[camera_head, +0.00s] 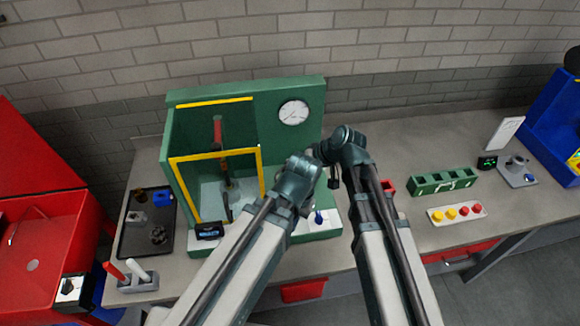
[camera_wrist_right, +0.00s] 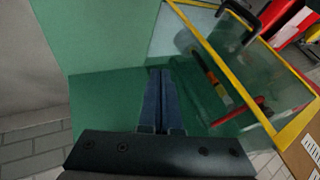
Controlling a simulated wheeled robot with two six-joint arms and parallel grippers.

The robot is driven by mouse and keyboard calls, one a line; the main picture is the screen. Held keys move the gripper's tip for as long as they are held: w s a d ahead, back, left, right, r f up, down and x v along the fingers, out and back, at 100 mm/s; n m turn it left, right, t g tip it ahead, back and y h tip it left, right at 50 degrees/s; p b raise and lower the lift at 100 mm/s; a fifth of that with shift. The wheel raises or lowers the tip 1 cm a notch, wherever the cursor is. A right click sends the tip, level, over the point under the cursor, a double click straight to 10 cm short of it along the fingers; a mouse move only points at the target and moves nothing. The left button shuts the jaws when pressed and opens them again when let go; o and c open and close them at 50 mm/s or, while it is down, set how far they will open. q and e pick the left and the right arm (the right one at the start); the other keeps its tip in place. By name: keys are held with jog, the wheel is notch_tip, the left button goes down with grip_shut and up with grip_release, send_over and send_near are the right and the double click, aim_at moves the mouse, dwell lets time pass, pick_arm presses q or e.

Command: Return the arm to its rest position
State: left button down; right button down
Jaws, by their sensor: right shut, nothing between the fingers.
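Both my arms reach forward from the bottom of the head view. My left arm (camera_head: 238,252) ends at a teal wrist in front of the green cabinet (camera_head: 245,88); its fingers are hidden or too small to make out. My right arm (camera_head: 388,245) bends at a teal joint just right of the cabinet, close to the left arm's wrist. My right gripper (camera_wrist_right: 158,72) is shut and empty in the right wrist view, in front of a green panel (camera_wrist_right: 110,50). The yellow-framed clear door (camera_wrist_right: 225,80) is beside it, with a red-handled tool behind.
A gauge (camera_head: 293,113) sits on the cabinet. A dark tray (camera_head: 133,240) with small parts and a stand with red and white handles (camera_head: 138,281) lie left. A green slotted block (camera_head: 442,182), a button strip (camera_head: 456,214) and a blue bin (camera_head: 548,125) are right. A brick wall stands behind.

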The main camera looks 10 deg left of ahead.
pick_arm(q)
jog(key=shift+r+p, duration=0.4)
jog(key=shift+r, duration=0.3)
pick_arm(e)
jog(key=shift+v, duration=0.95)
